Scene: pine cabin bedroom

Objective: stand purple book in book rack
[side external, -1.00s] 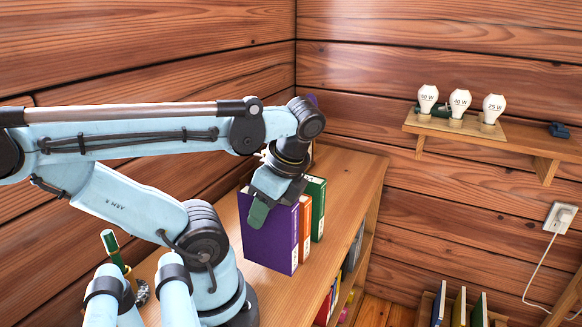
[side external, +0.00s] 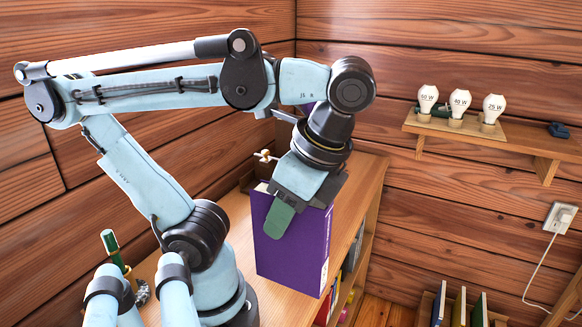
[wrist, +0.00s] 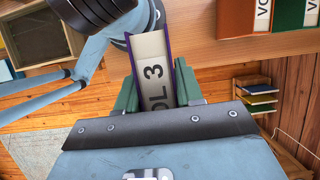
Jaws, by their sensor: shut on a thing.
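The purple book (side external: 295,250) is upright in my gripper (side external: 288,215), slightly tilted in the side view, over the front part of the wooden cabinet top. In the wrist view my gripper (wrist: 157,92) has its green fingers on both sides of the book (wrist: 152,60), whose pale end reads "OL 3". The book rack (side external: 424,308) stands low at the bottom right, partly cut off by the frame, holding a blue, a yellow and a green book. The rack (wrist: 237,88) also shows at the right of the wrist view, apart from my gripper.
An orange book (wrist: 263,14) and a green book (wrist: 291,12) stand on the cabinet top (side external: 349,190). A wall shelf (side external: 480,132) with three bulbs is at the right. A cord hangs from the wall socket (side external: 561,218) near the rack.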

